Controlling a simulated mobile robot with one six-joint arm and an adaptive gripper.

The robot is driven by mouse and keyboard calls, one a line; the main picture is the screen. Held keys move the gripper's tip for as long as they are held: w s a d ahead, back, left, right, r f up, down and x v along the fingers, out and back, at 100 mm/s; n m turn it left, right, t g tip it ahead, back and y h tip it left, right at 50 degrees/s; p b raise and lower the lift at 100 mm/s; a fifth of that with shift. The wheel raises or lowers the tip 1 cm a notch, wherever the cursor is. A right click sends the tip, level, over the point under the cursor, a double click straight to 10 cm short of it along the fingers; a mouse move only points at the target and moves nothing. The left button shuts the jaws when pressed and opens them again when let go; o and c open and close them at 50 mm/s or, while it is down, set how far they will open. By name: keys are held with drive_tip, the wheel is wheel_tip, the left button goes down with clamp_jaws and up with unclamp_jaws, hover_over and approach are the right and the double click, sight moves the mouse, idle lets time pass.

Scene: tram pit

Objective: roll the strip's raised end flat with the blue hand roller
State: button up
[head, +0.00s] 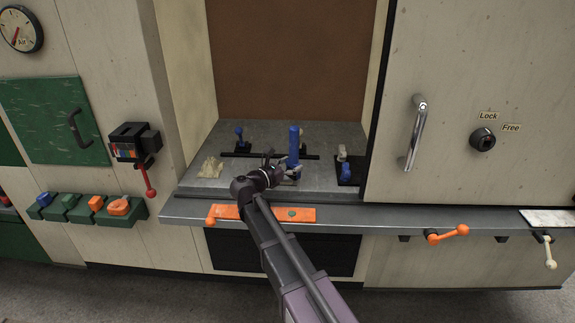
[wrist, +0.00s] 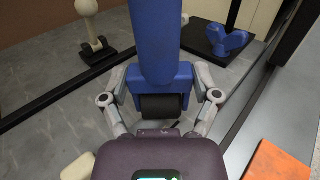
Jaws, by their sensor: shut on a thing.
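The blue hand roller (head: 294,142) stands upright over the grey worktop, with its handle pointing up. In the wrist view, its blue handle (wrist: 157,40) and black roller drum (wrist: 160,106) are between my fingers. My gripper (head: 284,167) is shut on the roller's blue frame; the fingers also show in the wrist view (wrist: 162,85). I cannot tell whether the drum touches the worktop. A long thin black strip (head: 240,155) lies across the worktop behind the roller. An orange strip (head: 290,213) lies along the front ledge. I cannot make out a raised end on either.
A blue fitting on a black pad (head: 346,171) is to the right. Side walls bound the recess. Orange (head: 447,233) and white (head: 546,250) handles hang below the ledge.

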sight(286, 164)
drive_tip(key=shift+d, duration=0.35)
drive_tip(key=shift+f+b, duration=0.45)
idle(0.4)
drive_tip(key=shift+a+r, duration=0.1)
drive_tip(key=shift+a, duration=0.65)
drive_tip(key=shift+a, duration=0.2)
drive_tip(key=shift+a, duration=0.65)
drive_tip(key=shift+a, duration=0.2)
